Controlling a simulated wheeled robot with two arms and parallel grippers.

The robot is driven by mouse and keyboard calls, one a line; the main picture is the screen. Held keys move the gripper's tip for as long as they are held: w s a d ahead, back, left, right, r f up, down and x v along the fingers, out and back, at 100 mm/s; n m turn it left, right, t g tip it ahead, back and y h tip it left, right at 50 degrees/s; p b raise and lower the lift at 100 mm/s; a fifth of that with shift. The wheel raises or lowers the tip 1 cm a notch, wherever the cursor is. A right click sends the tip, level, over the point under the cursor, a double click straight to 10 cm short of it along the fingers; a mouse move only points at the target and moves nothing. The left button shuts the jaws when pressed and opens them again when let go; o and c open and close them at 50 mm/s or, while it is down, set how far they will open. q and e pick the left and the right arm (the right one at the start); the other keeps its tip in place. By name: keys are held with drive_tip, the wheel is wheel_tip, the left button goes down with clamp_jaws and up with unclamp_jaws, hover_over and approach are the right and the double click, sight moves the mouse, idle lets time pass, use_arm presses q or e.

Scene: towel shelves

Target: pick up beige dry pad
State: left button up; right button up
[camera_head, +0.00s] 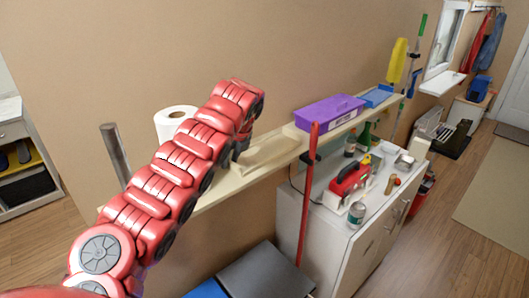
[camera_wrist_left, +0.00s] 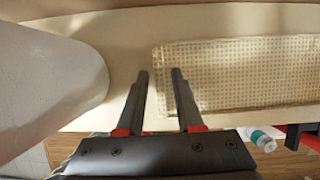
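The beige dry pad (camera_head: 268,153) lies on the wall shelf (camera_head: 222,187), to the right of a white paper roll (camera_head: 174,122). In the left wrist view the pad (camera_wrist_left: 245,72) is a pale woven rectangle at the right. My left arm reaches over the shelf, and its gripper (camera_head: 238,150) is at the pad's left end, partly hidden by the arm. My right gripper is out of view.
The paper roll (camera_wrist_left: 50,85) stands close left of the fingers. A purple box (camera_head: 328,112) and a blue tray (camera_head: 376,97) sit further right on the shelf. A red pole (camera_head: 307,195) rises in front of it. A white cabinet (camera_head: 335,240) with bottles and tools stands below right.

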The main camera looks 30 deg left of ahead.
use_arm(q)
clamp_jaws()
drive_tip(key=shift+r, duration=0.2)
